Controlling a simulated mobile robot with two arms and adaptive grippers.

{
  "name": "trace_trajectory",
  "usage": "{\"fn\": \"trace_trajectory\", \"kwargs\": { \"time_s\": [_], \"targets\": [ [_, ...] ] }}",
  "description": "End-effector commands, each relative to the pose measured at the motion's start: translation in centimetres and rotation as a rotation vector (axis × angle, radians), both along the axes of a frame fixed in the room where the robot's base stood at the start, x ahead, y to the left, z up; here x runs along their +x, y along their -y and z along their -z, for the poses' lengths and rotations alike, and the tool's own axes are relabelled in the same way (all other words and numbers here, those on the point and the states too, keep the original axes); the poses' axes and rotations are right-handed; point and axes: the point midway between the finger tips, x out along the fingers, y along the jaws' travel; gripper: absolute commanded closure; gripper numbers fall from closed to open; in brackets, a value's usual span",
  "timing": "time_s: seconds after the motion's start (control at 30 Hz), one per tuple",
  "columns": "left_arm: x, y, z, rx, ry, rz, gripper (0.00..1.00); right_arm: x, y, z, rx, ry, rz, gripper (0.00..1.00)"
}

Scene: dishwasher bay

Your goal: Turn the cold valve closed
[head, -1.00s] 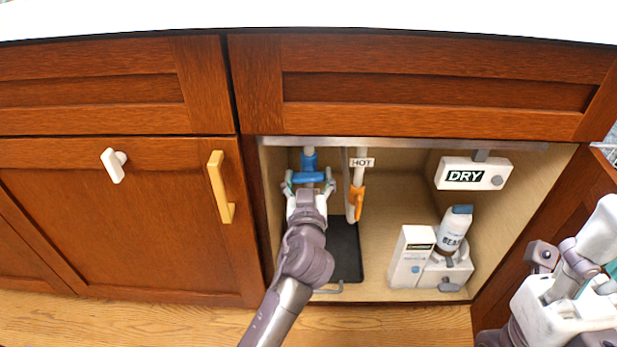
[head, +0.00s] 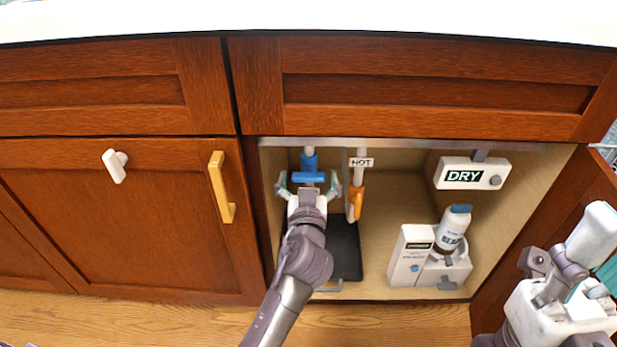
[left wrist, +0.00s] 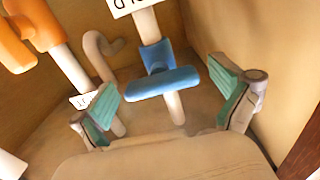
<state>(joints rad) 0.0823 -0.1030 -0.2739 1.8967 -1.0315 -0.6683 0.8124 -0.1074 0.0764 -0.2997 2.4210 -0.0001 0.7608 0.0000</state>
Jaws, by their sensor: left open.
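The cold valve is a blue handle (head: 308,177) on a white vertical pipe in the open cabinet. The handle lies crosswise to its pipe. It also shows in the left wrist view as a blue bar (left wrist: 162,83) below a partly cut-off label (left wrist: 132,5). My left gripper (head: 308,184) is open, with one teal-padded finger on each side of the blue handle. In the left wrist view, gaps show between the handle and both fingers (left wrist: 168,110). My right gripper (head: 568,290) is at the lower right, outside the cabinet; its jaw opening is unclear.
The orange hot valve handle (head: 355,202) hangs close to the right of my left gripper, under a HOT tag (head: 361,162). A black tray (head: 346,245) lies below. A DRY box (head: 472,173), a bottle (head: 453,229) and a white dispenser (head: 409,257) are further right.

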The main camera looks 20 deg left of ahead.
Motion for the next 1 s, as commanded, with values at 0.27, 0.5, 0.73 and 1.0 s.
{"fn": "trace_trajectory", "kwargs": {
  "time_s": [0.27, 0.5, 0.73, 1.0],
  "targets": [
    [0.0, 0.0, -2.2, -0.004, 0.006, -0.001, 0.00, -0.1, 0.0, -0.2, -0.002, 0.007, -0.001, 0.60],
    [0.0, 0.0, -7.0, -0.005, 0.006, -0.001, 0.00, -0.1, 0.0, -0.1, -0.001, 0.004, 0.000, 0.60],
    [0.0, 0.0, -9.6, -0.002, 0.002, 0.000, 0.00, -0.1, 0.0, -0.1, 0.000, 0.003, 0.000, 0.60],
    [0.0, 0.0, -10.0, 0.000, 0.000, 0.000, 0.00, -0.1, 0.0, -0.1, 0.000, 0.003, 0.000, 0.60]
  ]
}}
